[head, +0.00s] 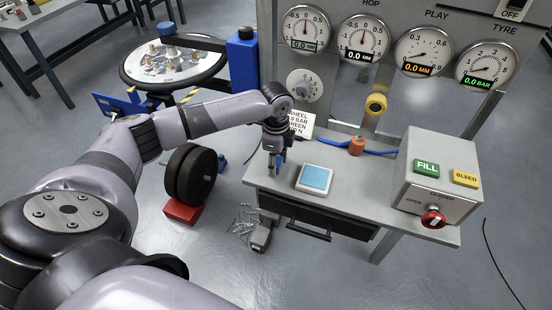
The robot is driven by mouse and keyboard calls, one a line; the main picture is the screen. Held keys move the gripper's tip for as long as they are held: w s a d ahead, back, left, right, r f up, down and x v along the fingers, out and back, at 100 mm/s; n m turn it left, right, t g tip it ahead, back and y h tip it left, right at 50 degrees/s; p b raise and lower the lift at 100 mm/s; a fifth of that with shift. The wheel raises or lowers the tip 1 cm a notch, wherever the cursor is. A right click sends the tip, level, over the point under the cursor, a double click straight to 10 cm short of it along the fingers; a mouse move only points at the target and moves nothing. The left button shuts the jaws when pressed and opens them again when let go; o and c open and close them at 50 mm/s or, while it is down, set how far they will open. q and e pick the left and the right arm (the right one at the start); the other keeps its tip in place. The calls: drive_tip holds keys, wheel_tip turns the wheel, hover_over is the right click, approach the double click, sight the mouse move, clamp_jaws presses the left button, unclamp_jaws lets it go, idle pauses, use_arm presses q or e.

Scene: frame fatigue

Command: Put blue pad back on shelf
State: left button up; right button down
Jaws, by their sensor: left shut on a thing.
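My left gripper (276,157) points down over the left end of the grey bench (262,183). It is shut on a small, narrow blue piece (277,169), seen nearly edge-on and partly hidden by the fingers; it looks like the blue pad. Whether its lower edge touches the bench cannot be told. A light-blue square in a white frame (315,179) lies flat on the bench, just right of the gripper and apart from it. I cannot make out which surface is the shelf. My right gripper is not in view.
A box with FILL and BLEED buttons (437,190) stands on the bench's right end. A gauge panel (338,84) rises behind. A drawer (320,215) is under the bench. A wheel (191,173) stands on a red block (183,211) left of the bench.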

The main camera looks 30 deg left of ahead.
sight(277, 161)
use_arm(q)
drive_tip(key=shift+f, duration=0.15)
drive_tip(key=o, duration=1)
drive_tip(key=shift+f+b, duration=0.1)
drive_tip(key=shift+b, duration=0.25)
wheel_tip(277, 161, up, 5)
drive_tip(key=shift+w+d+b, duration=0.1)
drive_tip(key=shift+w+b, duration=0.05)
drive_tip(key=shift+b, duration=1.05)
wheel_tip(277, 161, up, 13)
drive_tip(key=b, duration=0.1)
drive_tip(key=shift+f, duration=0.2)
